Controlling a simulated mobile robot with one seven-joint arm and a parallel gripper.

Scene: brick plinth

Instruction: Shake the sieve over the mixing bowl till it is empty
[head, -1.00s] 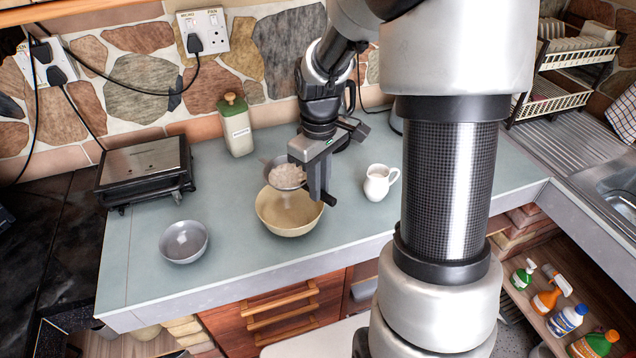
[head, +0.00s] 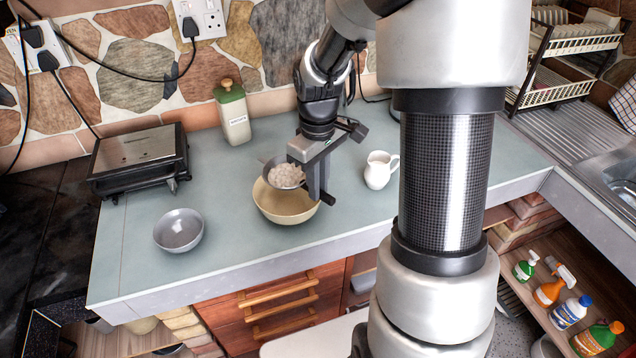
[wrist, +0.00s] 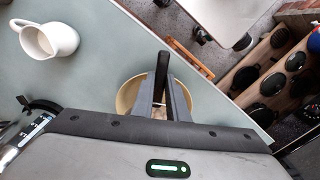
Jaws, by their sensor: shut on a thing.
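The sieve (head: 270,160) is held level over the mixing bowl (head: 287,210), slightly above its back rim. White lumps fill much of the sieve's mesh. The mixing bowl is cream-coloured and stands upright near the counter's front edge; its inside is partly hidden by the sieve. My gripper (head: 318,190) is shut on the sieve's handle, at the right of the bowl. In the wrist view, the dark handle (wrist: 162,68) stands out between my two fingers, with the bowl's rim (wrist: 124,98) showing beneath them.
A white jug (head: 379,170) stands to the right of the bowl. A small grey bowl (head: 179,231) is at the left front. A grill (head: 140,160) and a green-lidded canister (head: 232,115) stand behind. The counter between the grey bowl and the mixing bowl is clear.

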